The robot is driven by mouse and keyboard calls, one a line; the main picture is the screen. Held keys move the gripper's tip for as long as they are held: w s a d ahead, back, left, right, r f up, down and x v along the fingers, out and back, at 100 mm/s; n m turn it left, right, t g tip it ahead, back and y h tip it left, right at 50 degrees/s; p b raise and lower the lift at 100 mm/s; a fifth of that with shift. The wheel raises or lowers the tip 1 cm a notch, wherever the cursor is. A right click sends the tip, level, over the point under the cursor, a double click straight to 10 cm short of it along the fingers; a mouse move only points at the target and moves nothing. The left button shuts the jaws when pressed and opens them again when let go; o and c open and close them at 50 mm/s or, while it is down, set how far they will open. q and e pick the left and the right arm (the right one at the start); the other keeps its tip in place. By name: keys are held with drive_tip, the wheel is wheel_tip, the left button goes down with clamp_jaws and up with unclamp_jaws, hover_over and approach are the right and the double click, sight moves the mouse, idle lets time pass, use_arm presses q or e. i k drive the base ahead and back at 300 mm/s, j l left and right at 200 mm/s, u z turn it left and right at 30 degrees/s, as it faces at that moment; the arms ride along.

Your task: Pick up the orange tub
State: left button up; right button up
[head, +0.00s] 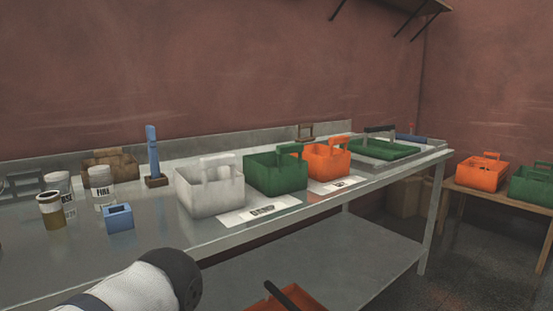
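An orange tub (327,161) with a raised handle stands upright on the metal table, right of a green tub and behind a labelled paper. A second orange tub (482,173) stands on a low wooden table at the far right. At the bottom edge, an orange object (313,298) with a dark bar across it is cut off by the frame. I cannot tell what it is. A white and black part of my arm shows at the lower left. Neither of my grippers is in view.
On the metal table (330,196), a white tub (209,190) and green tub (275,172) stand left of the orange tub. A green tray (383,150) is to its right. Jars, a blue box (119,217) and a blue upright tool (153,153) stand further left. The lower shelf (345,253) looks mostly clear.

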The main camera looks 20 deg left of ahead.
sight(327, 164)
drive_tip(key=i+l+u, duration=0.2)
drive_tip(key=u, duration=0.15)
drive_tip(key=i+l+u, duration=0.15)
drive_tip(key=l+u, duration=0.15)
drive_tip(key=i+l+u, duration=0.15)
drive_tip(key=l+u, duration=0.55)
drive_tip(key=i+l, duration=0.05)
drive_tip(key=l, duration=0.05)
